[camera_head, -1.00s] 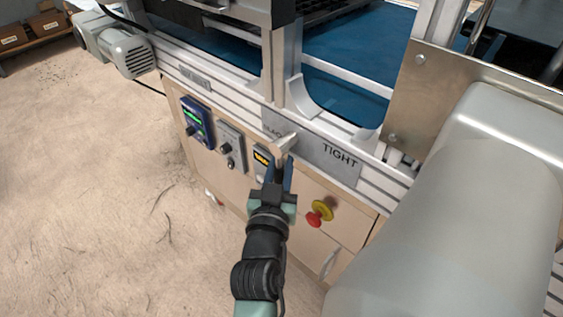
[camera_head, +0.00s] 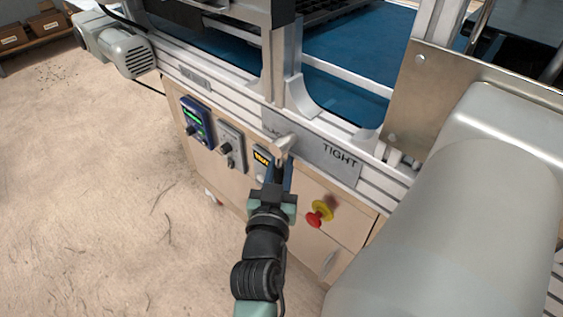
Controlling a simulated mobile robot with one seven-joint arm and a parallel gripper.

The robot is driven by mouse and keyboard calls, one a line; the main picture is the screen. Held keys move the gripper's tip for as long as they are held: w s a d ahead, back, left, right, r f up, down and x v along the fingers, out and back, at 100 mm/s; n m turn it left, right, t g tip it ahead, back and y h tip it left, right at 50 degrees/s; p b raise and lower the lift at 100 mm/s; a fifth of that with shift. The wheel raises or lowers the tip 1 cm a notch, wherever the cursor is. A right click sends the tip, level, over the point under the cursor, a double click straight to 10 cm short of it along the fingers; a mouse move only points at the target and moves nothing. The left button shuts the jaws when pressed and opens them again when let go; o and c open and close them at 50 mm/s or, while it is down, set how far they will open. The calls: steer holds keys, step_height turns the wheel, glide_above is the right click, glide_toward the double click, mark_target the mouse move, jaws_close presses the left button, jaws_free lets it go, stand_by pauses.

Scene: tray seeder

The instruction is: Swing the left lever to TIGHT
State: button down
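A pale metal lever (camera_head: 285,145) sits on the grey label plate (camera_head: 312,151) on the machine's front rail. The plate reads TIGHT at its right end; the word at its left end is mostly covered by the lever. The lever stands left of the TIGHT marking. My gripper (camera_head: 277,165) is just below the lever, with its fingertips at or very near the lever's lower end. I cannot tell whether they touch it or how far apart they are.
Below the rail are a blue control box (camera_head: 197,121), a grey switch box (camera_head: 231,145) and a red emergency button (camera_head: 314,219) on a yellow base, right of my gripper. A metal bracket plate (camera_head: 425,95) stands at the right. Open floor lies at the left.

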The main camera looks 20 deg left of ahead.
steer(key=shift+s+d+n+g+h+p, duration=0.3)
steer(key=shift+d+n+g+p, duration=0.4)
steer(key=shift+p, duration=2.25)
steer(key=shift+s+d+n+g+h+p, duration=0.3)
steer(key=shift+d+n+p, duration=0.55)
steer(key=shift+p, duration=2.05)
steer(key=shift+w+a, duration=0.1)
steer(key=shift+a, duration=0.1)
steer(key=c, duration=0.8)
jaws_free()
steer(key=shift+o, duration=0.2)
steer(key=p+v, duration=0.1)
steer(key=v, duration=1.2)
